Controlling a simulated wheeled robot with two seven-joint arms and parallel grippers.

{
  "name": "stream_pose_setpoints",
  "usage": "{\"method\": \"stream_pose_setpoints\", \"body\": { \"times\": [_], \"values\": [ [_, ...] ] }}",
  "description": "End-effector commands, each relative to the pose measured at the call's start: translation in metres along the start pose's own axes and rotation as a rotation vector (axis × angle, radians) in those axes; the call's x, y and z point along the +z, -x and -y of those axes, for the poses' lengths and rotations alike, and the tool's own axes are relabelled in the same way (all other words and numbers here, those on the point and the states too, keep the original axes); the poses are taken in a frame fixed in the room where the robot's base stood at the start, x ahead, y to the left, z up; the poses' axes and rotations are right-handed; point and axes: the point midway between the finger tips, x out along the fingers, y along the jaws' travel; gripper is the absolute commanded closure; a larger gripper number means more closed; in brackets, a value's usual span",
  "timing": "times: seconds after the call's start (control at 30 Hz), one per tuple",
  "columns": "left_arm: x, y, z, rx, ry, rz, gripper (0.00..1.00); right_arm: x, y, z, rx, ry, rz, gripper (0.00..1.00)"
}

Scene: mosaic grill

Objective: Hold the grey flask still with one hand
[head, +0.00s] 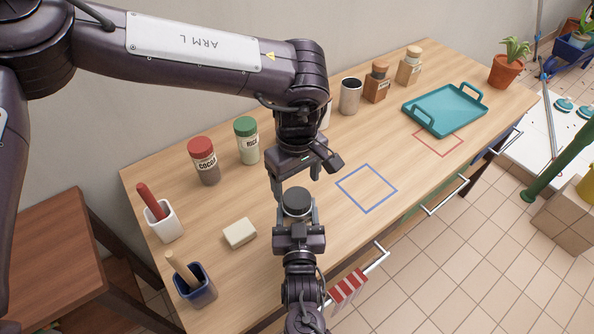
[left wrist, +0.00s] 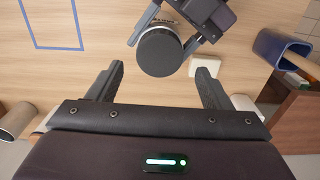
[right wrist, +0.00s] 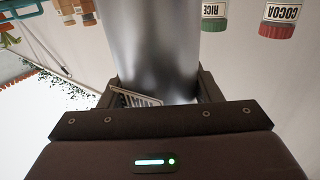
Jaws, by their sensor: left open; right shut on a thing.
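The grey flask (right wrist: 158,50) has a shiny metal body and a round dark lid (head: 296,198). My right gripper (head: 297,217) is shut on the flask, with a finger on each side of its body in the right wrist view. The flask's base is hidden, so I cannot tell whether it touches the table. My left gripper (head: 296,178) is open and empty, pointing down just behind and above the lid. In the left wrist view the lid (left wrist: 160,52) shows beyond the gap between the open fingers, apart from them.
On the wooden table (head: 240,285) stand a cocoa jar (head: 205,165), a rice jar (head: 247,142), an open metal canister (head: 350,97) and a teal tray (head: 446,105). A pale block (head: 240,234) lies left of the flask. The blue outlined square (head: 367,188) is empty.

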Motion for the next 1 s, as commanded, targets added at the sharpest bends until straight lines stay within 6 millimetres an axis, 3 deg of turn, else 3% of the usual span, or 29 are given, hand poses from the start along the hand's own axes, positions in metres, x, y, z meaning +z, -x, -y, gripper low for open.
{"method": "stream_pose_setpoints", "body": {
  "times": [0.3, 0.7, 1.0],
  "values": [
    [0.001, -0.045, 0.000, -0.001, 0.002, 0.002, 0.27, -0.001, 0.000, 0.000, 0.000, -0.001, -0.002, 1.00],
    [0.000, -0.053, 0.000, 0.000, 0.003, 0.000, 0.27, -0.001, 0.000, 0.000, 0.000, -0.001, -0.002, 1.00],
    [0.000, -0.053, 0.000, 0.000, 0.003, 0.001, 0.65, -0.001, 0.000, 0.000, 0.000, -0.001, -0.002, 1.00]
  ]
}}
